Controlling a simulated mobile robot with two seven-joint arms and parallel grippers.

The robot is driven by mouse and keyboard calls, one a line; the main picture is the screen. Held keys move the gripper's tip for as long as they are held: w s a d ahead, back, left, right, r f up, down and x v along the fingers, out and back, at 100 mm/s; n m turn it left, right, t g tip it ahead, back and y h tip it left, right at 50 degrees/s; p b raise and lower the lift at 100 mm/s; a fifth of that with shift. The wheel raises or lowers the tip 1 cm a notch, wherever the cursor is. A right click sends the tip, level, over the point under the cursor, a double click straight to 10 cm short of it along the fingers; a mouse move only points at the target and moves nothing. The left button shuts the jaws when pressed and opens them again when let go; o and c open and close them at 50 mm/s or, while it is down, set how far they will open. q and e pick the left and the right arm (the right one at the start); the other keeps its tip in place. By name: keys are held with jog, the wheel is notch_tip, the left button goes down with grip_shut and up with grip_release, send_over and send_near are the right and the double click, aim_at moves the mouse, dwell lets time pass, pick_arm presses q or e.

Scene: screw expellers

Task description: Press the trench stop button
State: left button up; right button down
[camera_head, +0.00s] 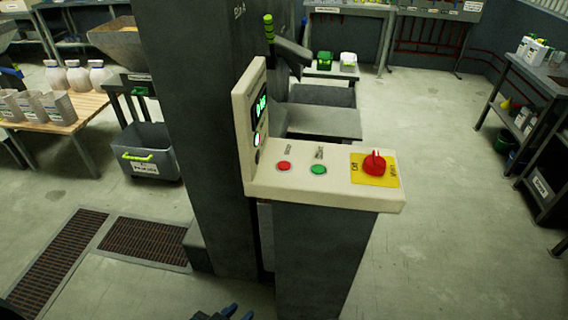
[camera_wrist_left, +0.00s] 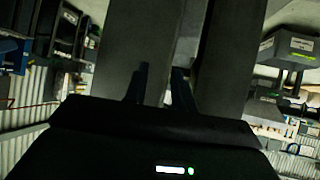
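A cream control console (camera_head: 262,183) stands on a dark grey pedestal (camera_head: 318,255). Its sloped top carries a small red button (camera_head: 284,166) at left, a green button (camera_head: 319,170) beside it, and a large red knob (camera_head: 375,163) on a yellow plate (camera_head: 361,180) at right. Labels above the small buttons are too small to read. My left gripper (camera_head: 238,313) shows only its fingertips at the bottom edge, below and left of the console, touching no button. In the left wrist view my left gripper (camera_wrist_left: 161,82) has its fingers apart, with nothing between them. My right gripper is out of view.
A thick dark column (camera_head: 205,150) rises beside the console's left side, with an upright display panel (camera_head: 246,120) between. Floor grates (camera_head: 145,240) lie at left. A grey bin (camera_head: 150,165) and a wooden table (camera_head: 88,104) stand further left. The floor right of the pedestal is clear.

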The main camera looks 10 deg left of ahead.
pick_arm(q)
grip_shut()
dwell(1.4)
